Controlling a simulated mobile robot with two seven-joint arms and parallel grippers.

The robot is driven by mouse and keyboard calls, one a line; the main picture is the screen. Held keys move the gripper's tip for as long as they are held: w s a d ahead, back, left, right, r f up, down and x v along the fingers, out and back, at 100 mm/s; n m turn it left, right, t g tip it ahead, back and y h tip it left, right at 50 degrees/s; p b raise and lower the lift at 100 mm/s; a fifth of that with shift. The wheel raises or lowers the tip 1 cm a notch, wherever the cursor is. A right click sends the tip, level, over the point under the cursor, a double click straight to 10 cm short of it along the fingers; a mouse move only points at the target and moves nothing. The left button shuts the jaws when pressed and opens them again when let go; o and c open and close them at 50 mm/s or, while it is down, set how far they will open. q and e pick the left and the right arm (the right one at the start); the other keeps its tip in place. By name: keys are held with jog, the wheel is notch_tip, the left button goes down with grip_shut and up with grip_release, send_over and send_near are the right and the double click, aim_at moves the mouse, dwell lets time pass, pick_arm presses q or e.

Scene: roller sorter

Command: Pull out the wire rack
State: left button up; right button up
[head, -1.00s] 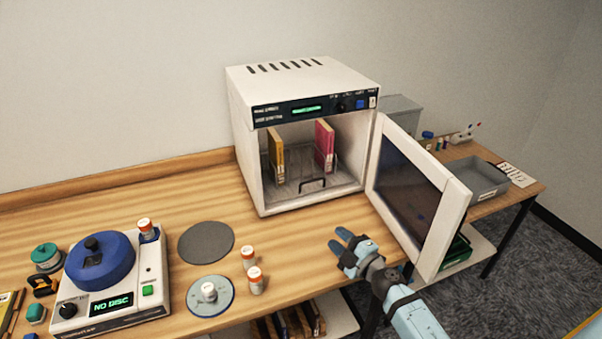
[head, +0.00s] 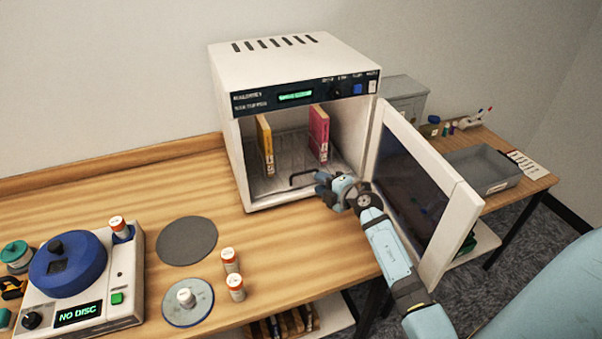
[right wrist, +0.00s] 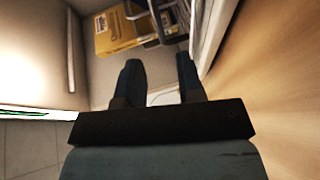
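The wire rack (head: 285,172) sits inside the white cabinet (head: 290,60), whose door stands open. Its dark front handle (head: 303,180) faces the opening. A yellow book-like item (head: 265,146) and a pink one (head: 318,135) stand upright in the rack. My right gripper (head: 325,186) is at the cabinet's mouth, just right of the handle. In the right wrist view its two fingers (right wrist: 160,75) are spread with nothing between them. The yellow item (right wrist: 116,32) and part of the rack (right wrist: 160,20) show beyond the fingertips. My left gripper is not in view.
The open door (head: 415,190) stands close to the right of my right arm. Small orange-capped bottles (head: 235,287), a grey disc (head: 187,241) and a machine reading NO DISC (head: 85,280) are on the table to the left. Bare wood lies before the cabinet.

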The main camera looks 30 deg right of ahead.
aim_at(302, 173)
jog(key=b+x, duration=0.1)
jog(key=x, duration=0.7)
jog(key=shift+w+f, duration=0.1)
jog(key=shift+w, duration=0.3)
grip_shut()
